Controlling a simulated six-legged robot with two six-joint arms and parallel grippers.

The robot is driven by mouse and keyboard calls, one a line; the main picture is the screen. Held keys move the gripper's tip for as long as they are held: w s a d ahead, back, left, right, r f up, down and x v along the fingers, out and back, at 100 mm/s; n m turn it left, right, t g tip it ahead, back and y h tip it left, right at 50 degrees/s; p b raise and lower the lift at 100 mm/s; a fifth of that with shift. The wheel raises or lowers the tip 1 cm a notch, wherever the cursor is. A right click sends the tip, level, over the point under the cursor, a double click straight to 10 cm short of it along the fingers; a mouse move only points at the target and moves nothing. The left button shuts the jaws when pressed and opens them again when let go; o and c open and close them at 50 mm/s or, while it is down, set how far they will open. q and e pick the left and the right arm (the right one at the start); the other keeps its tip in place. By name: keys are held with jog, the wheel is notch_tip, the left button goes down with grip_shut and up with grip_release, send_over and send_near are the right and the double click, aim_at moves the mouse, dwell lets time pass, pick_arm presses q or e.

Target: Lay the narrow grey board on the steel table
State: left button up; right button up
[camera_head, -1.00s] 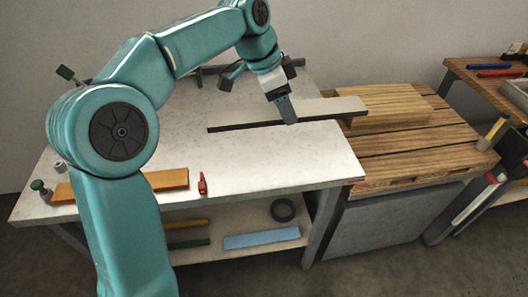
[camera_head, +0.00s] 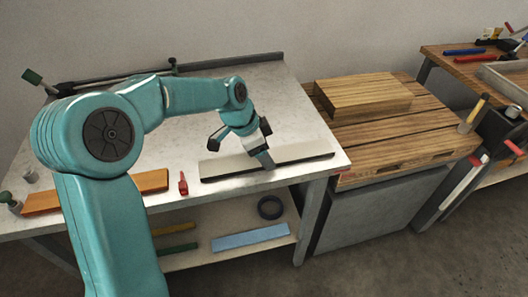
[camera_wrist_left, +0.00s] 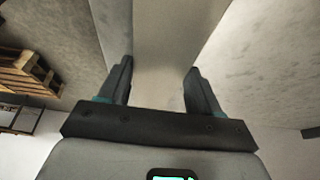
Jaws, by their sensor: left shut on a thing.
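The narrow grey board (camera_head: 225,167) is long and flat, with a pale top and a dark front edge. It lies level over the front right part of the steel table (camera_head: 285,105), on it or very slightly above it; I cannot tell which. My left gripper (camera_head: 266,161) is shut on the board near its middle, reaching down from above. In the left wrist view the board (camera_wrist_left: 170,35) runs up between the two fingers (camera_wrist_left: 158,88) of this gripper. My right gripper is in neither view.
An orange board (camera_head: 150,181) and a small red item (camera_head: 183,184) lie left on the table. A wooden block (camera_head: 362,97) sits on the slatted wooden top (camera_head: 400,135) to the right. A lower shelf holds a blue board (camera_head: 250,237) and a dark ring (camera_head: 270,207).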

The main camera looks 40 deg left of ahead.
pick_arm(q)
jog(key=shift+s+r, duration=0.1)
jog(key=shift+f, duration=0.2)
jog(key=o, duration=1.2)
jog(key=shift+r, duration=0.1)
jog(key=shift+r, duration=0.3)
jog(key=p+v, duration=0.1)
jog(key=v, duration=1)
jog(key=shift+s+a+r, duration=0.1)
jog(key=shift+a+r, duration=0.1)
jog(key=shift+r, duration=0.05)
jog(key=shift+s+d, duration=0.1)
